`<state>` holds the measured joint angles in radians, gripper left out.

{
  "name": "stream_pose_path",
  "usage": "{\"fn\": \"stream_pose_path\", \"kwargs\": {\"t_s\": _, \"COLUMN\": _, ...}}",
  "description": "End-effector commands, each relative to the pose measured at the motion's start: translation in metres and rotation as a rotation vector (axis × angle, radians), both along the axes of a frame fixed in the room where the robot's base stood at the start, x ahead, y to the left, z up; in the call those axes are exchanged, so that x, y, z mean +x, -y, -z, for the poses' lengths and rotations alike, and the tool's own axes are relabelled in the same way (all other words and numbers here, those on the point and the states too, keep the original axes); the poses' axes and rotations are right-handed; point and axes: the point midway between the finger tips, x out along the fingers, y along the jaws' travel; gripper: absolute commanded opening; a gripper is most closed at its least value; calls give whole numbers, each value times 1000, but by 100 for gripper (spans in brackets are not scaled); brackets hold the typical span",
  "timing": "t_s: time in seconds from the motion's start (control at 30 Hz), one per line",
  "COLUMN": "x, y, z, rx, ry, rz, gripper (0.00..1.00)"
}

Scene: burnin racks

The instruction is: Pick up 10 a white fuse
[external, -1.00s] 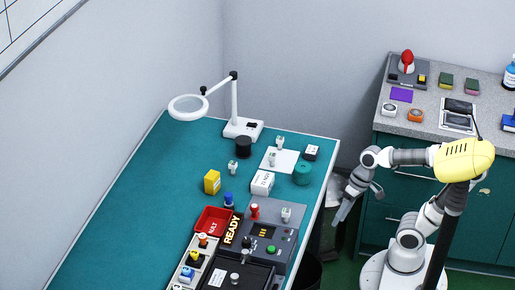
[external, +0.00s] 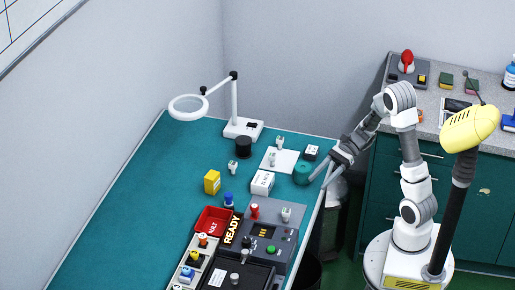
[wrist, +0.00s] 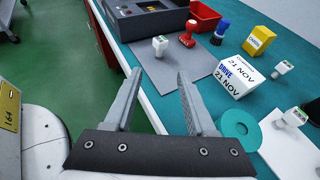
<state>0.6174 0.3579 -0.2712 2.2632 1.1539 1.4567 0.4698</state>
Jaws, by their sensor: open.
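Several small white fuse-like pieces with green marks stand on the teal table; their ratings are too small to read. One white fuse (external: 286,214) is on the grey mat and also shows in the wrist view (wrist: 160,47). Another fuse (external: 233,167) stands on the teal surface, also in the wrist view (wrist: 282,69). Two more, a nearer fuse (external: 272,158) and a farther fuse (external: 280,143), are on a white card (external: 290,161). My gripper (external: 320,173) is open and empty at the table's right edge, beside the teal roll; its fingers (wrist: 158,80) show in the wrist view.
The teal roll (external: 303,173) and a white box (external: 262,183) are close by. A red stamp (wrist: 187,36), blue brush (wrist: 220,33), yellow box (wrist: 258,41) and red tray (external: 213,220) stand nearby. A magnifier lamp (external: 235,102) stands at the back.

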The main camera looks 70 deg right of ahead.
Motion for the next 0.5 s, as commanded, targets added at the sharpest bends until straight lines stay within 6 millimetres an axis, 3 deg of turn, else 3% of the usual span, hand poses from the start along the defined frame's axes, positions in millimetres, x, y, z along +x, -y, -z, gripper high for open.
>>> {"fn": "stream_pose_path", "kwargs": {"t_s": 0.13, "x": 7, "y": -10, "z": 8, "rx": 12, "ry": -6, "rz": 9, "gripper": 56}}
{"fn": "stream_pose_path", "kwargs": {"t_s": 0.5, "x": 45, "y": -73, "z": 40, "rx": 9, "ry": -7, "rz": 4, "gripper": 56}}
